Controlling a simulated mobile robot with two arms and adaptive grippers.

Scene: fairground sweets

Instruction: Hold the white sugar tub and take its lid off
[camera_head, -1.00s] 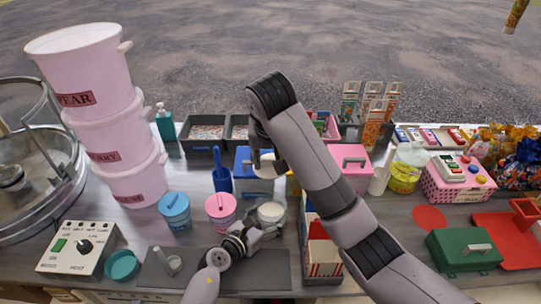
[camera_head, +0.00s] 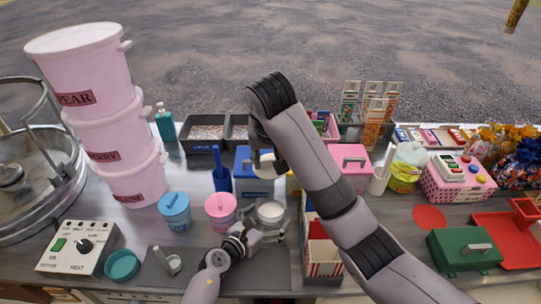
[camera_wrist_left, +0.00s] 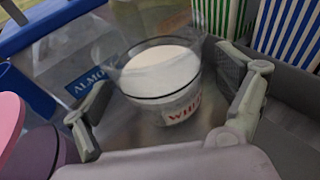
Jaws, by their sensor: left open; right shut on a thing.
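The white sugar tub (camera_head: 270,214) stands upright on the counter, a clear tub with white sugar inside and an open top. In the left wrist view the tub (camera_wrist_left: 163,85) shows a partly visible red-lettered label. My left gripper (camera_head: 263,233) is open, with its fingers on either side of the tub and visible gaps in the wrist view. My right gripper (camera_head: 262,150) is shut on the white lid (camera_head: 265,170), held above and behind the tub, apart from it. The right fingers are partly hidden by my right arm.
A pink-lidded tub (camera_head: 220,207) and a blue-lidded tub (camera_head: 174,208) stand left of the sugar tub. A dark mat (camera_head: 270,270) lies in front.

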